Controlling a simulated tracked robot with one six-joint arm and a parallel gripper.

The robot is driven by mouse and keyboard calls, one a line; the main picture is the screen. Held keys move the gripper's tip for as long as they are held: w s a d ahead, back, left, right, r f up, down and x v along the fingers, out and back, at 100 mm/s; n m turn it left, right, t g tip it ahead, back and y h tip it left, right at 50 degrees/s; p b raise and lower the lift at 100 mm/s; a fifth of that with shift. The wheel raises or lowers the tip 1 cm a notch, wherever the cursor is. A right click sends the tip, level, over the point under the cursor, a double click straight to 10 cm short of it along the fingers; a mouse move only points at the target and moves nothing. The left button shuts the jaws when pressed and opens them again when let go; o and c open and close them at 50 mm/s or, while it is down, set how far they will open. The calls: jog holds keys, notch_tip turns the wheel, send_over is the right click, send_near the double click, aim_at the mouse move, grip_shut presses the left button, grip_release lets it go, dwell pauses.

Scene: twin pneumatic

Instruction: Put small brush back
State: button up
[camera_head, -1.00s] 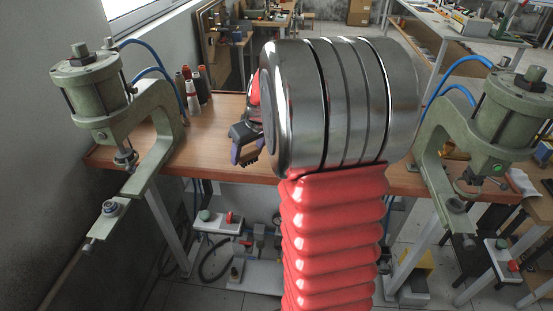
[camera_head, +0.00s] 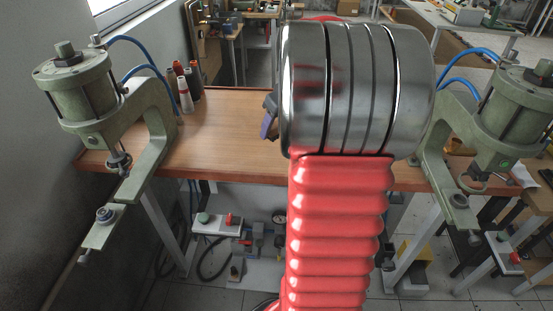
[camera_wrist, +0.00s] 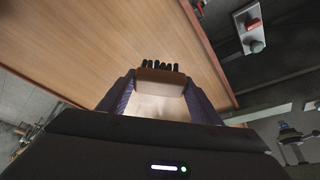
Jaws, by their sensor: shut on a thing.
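My gripper (camera_wrist: 159,92) is shut on the small brush (camera_wrist: 161,77), seen in the wrist view. The brush has a light wooden body and a row of dark bristles that point away from me. The two purple fingers lie on either side of it. In the head view only a bit of the purple gripper (camera_head: 268,122) shows at the left of my big metal arm joint, over the wooden table (camera_head: 222,135). The brush is hidden there behind my arm.
Two green pneumatic presses stand at the table's left (camera_head: 145,115) and right (camera_head: 455,135) ends. Several spools (camera_head: 186,88) stand at the back left. The table's left middle is clear. A valve panel (camera_head: 216,223) sits below the table.

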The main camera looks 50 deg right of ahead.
aim_at(278, 138)
jog(key=shift+f, duration=3)
jog(key=shift+f, duration=1.9)
jog(key=o, duration=1)
jog(key=shift+o, duration=0.2)
jog(key=v, duration=1.2)
